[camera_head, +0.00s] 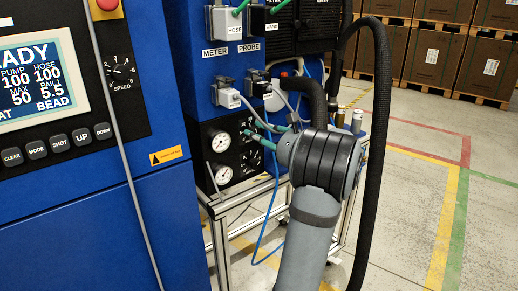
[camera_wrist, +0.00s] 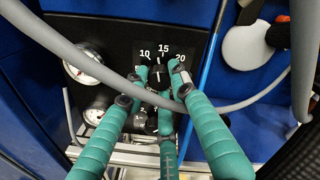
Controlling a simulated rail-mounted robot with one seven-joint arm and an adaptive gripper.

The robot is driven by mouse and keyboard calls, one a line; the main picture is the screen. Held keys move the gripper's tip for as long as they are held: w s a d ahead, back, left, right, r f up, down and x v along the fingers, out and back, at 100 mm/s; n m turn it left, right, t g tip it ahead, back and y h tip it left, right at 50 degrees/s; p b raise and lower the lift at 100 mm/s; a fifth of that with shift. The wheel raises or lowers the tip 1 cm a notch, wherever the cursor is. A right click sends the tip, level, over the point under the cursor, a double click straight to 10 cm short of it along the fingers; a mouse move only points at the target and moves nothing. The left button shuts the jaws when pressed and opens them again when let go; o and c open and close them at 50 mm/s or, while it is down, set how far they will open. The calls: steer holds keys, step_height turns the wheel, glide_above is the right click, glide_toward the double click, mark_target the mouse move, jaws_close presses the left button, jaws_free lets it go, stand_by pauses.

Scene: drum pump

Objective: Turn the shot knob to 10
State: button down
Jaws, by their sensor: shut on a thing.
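The black shot knob (camera_wrist: 158,76) sits on a dark panel under a white scale that reads 10, 15 and 20 in the wrist view. My gripper (camera_wrist: 159,70) has its green fingers closed around the knob from both sides, with another green finger below. The fingers hide much of the knob, so I cannot tell exactly where its pointer stands. In the head view my gripper (camera_head: 250,132) reaches to the upper part of the black gauge panel (camera_head: 243,178), and the knob is hidden behind the fingers.
Two round gauges (camera_head: 220,141) sit left of the knob. A grey cable (camera_wrist: 85,55) crosses close in front of the fingers in the wrist view. A thick black hose (camera_head: 382,130) hangs right of my arm. Cable plugs (camera_head: 227,96) stick out above the panel.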

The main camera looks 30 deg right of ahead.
steer(key=n+b, duration=0.2)
steer(key=b, duration=0.2)
steer(key=n+b, duration=0.3)
steer(key=b, duration=0.2)
steer(key=shift+a+n+h, duration=0.2)
steer(key=shift+n+h, duration=0.1)
steer(key=shift+r+b, duration=0.1)
steer(key=shift+b, duration=0.2)
steer(key=c, duration=1.4)
jaws_free()
steer(key=shift+s+d, duration=0.1)
steer(key=shift+s, duration=0.05)
steer(key=f+v, duration=0.1)
steer(key=v, duration=1)
steer(key=shift+s+r, duration=0.45)
steer(key=shift+w, duration=0.15)
